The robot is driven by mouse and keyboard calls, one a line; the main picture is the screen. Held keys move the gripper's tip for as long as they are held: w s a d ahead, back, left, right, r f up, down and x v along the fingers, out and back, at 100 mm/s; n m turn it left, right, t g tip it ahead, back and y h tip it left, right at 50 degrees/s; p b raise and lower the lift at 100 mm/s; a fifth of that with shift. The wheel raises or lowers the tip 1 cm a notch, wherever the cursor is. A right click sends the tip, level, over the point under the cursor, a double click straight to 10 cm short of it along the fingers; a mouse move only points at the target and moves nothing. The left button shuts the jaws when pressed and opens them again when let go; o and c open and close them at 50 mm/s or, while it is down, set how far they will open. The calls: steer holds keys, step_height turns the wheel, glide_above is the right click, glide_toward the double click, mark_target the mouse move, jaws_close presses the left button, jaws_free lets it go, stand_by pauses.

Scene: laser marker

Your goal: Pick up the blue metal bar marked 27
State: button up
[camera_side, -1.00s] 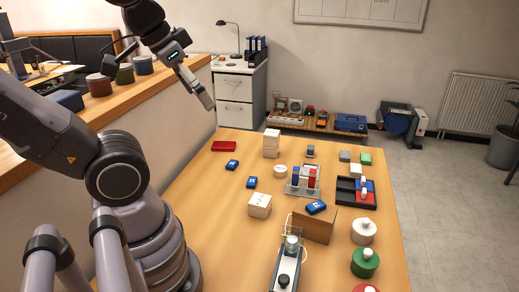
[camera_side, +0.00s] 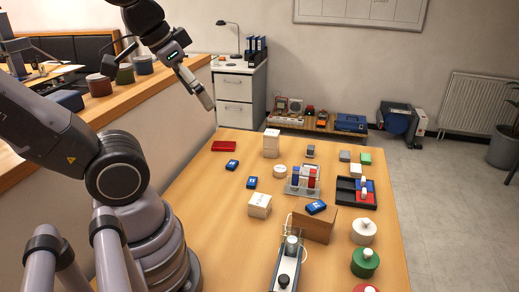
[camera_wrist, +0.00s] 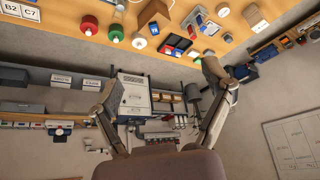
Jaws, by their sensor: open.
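Three small blue bars with white marks lie in the side view: one at the left of the table (camera_side: 232,164), one nearer the middle (camera_side: 252,182), and one tilted against or on a brown cardboard box (camera_side: 316,207). Their numbers are too small to read, so I cannot tell which is 27. A blue bar also shows beside a brown box in the wrist view (camera_wrist: 154,28). My gripper (camera_side: 208,103) is raised above the table's far left edge, away from all the bars. In the wrist view its fingers (camera_wrist: 161,75) are spread wide with nothing between them.
The wooden table (camera_side: 215,225) also holds white boxes (camera_side: 260,205), a red flat piece (camera_side: 223,146), a rack with red and blue pieces (camera_side: 303,180), a black tray (camera_side: 345,198) and round knobbed weights (camera_side: 364,262). The table's left front is clear.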

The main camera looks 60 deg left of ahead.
steer(key=w+a+f+m+g+y, duration=0.25)
steer(key=a+f+y, duration=0.2)
steer(key=a, duration=0.35)
steer(key=w+a+f+m+g+y, duration=0.25)
steer(key=a+m+g+y, duration=0.2)
steer(key=a, duration=0.35)
steer(key=w+a+f+m+g+y, duration=0.25)
steer(key=a+f+y, duration=0.2)
steer(key=a, duration=0.35)
steer(key=w+a+f+m+t+y, duration=0.3)
steer(key=w+f+m+t, duration=0.2)
steer(key=f+m, duration=0.4)
steer(key=m+t+h, duration=0.4)
steer(key=m+t, duration=0.1)
glide_toward(232, 163)
steer(key=x, duration=0.3)
steer(key=shift+s+a+r, duration=0.1)
steer(key=shift+a, duration=0.1)
steer(key=x, duration=0.5)
steer(key=shift+w+a+f, duration=0.2)
steer(key=shift+w+f, duration=0.05)
steer(key=shift+h, duration=0.25)
